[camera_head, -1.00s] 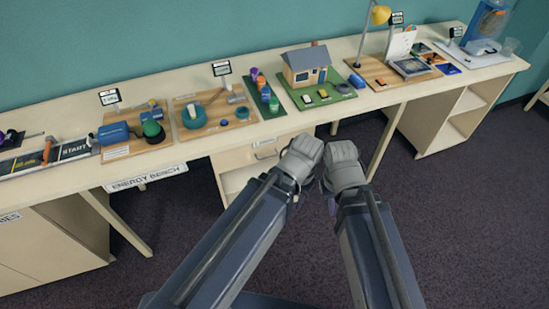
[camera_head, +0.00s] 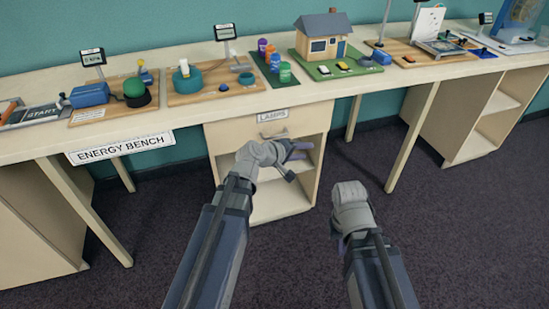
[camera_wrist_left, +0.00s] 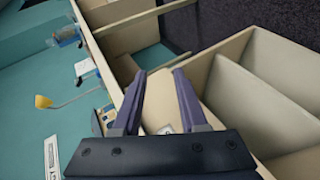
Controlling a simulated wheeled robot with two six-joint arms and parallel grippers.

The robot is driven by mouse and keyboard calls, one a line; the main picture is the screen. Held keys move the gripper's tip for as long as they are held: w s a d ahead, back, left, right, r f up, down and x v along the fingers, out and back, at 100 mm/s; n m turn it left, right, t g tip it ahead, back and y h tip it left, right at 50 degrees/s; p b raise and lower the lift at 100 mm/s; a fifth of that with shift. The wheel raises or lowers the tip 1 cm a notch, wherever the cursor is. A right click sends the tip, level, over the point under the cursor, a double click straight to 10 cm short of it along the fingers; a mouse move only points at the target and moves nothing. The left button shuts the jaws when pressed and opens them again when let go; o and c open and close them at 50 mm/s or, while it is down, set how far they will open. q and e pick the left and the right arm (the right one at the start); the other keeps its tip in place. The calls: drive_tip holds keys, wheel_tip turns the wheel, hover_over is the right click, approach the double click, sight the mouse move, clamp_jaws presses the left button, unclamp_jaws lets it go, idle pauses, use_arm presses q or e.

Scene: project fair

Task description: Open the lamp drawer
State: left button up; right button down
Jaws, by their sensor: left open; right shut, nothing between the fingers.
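The lamp drawer (camera_head: 236,134) is a pale wooden front under the tabletop, marked by a LAMPS label (camera_head: 272,115). It looks closed. Its grey handle (camera_head: 274,133) sits below the label. My left gripper (camera_head: 301,160) is open and empty, in front of the cabinet and lower in the picture than the handle, apart from it. Its spread purple fingers (camera_wrist_left: 160,72) also show in the left wrist view, where I cannot make out the handle. My right gripper (camera_head: 339,242) is shut and empty, lower right, over the floor; its fingers are mostly hidden.
The bench (camera_head: 180,119) carries project boards and a model house (camera_head: 323,36) above the drawer. Open shelves (camera_head: 280,200) lie below the drawer. An ENERGY BENCH sign (camera_head: 121,148) hangs at left. A table leg (camera_head: 412,135) stands right of the cabinet. The floor in front is clear.

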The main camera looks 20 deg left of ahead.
sight(274, 137)
use_arm(q)
drive_tip(key=w+a+f+n+t+y+b, duration=0.1)
drive_tip(key=w+a+f+n+t+b, duration=0.1)
drive_tip(key=a, duration=0.5)
drive_tip(key=w+a+f+n+t+y+b, duration=0.2)
drive_tip(key=w+a+f+n+t+b, duration=0.1)
drive_tip(key=a+n+b, duration=0.3)
drive_tip(key=shift+w+a+f+n+t+y+b, duration=0.25)
drive_tip(key=shift+a+f+b, duration=0.4)
drive_tip(key=shift+b, duration=0.5)
use_arm(e)
wheel_tip(274, 137, down, 13)
use_arm(q)
drive_tip(key=shift+r, duration=0.1)
use_arm(e)
drive_tip(key=shift+f, duration=0.1)
use_arm(q)
drive_tip(key=b+x, duration=0.1)
drive_tip(key=x, duration=0.6)
drive_tip(key=shift+w, duration=0.35)
drive_tip(key=shift+d, duration=0.1)
use_arm(e)
drive_tip(key=shift+f, duration=0.55)
use_arm(q)
drive_tip(key=shift+c, duration=0.2)
clamp_jaws()
